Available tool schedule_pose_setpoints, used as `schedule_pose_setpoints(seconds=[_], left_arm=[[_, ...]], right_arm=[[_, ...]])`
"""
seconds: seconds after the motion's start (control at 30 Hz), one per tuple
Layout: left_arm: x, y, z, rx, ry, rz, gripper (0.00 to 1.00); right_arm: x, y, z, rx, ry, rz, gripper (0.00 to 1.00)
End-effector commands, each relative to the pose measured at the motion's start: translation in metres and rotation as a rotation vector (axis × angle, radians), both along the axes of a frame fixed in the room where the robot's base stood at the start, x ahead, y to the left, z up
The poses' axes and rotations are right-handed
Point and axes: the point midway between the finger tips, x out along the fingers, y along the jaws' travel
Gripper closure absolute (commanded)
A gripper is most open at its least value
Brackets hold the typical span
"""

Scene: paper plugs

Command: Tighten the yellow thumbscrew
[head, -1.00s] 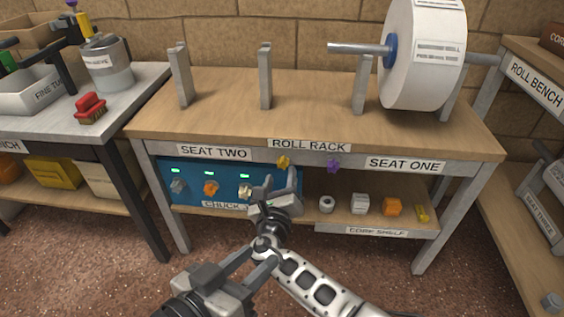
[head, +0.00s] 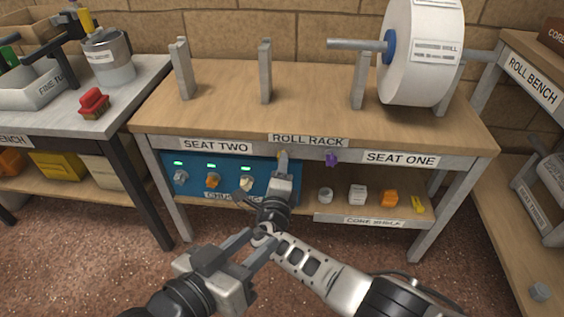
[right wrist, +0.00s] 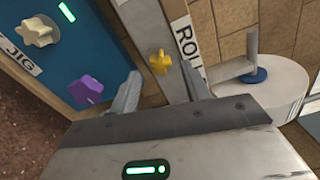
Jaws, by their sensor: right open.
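The yellow thumbscrew (right wrist: 160,62) is a small star-shaped knob on the front edge beam of the roll rack bench. In the right wrist view it shows between my open fingers, a little beyond the tips. In the head view it is almost wholly hidden behind my right gripper (head: 283,158), which points at the beam; it also shows in the right wrist view (right wrist: 163,84), empty. My left gripper (head: 257,243) is lower and nearer, its two fingers apart with nothing between them, overlapping my right wrist in the picture.
A purple knob (head: 332,158) sits on the beam to the right. A blue jig panel (head: 228,179) with several knobs and green lights is at left below. Small parts, including an orange one (head: 389,198), stand on the core shelf. A paper roll (head: 420,70) hangs above.

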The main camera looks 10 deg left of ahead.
Motion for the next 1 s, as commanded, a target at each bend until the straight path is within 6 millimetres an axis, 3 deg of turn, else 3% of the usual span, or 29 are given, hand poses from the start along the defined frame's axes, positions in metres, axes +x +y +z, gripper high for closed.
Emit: schedule_pose_setpoints(seconds=[0.5, 0.87, 1.0], left_arm=[[0.000, 0.000, -0.026, 0.000, 0.000, 0.000, 0.64], [0.000, 0.000, -0.027, 0.000, 0.000, 0.000, 0.64], [0.000, 0.000, -0.027, 0.000, 0.000, 0.000, 0.64]], right_arm=[[0.026, 0.000, -0.002, 0.001, 0.001, 0.001, 0.53], [0.029, 0.000, 0.000, 0.001, 0.001, 0.001, 0.53], [0.029, 0.000, 0.000, 0.001, 0.001, 0.001, 0.92]])
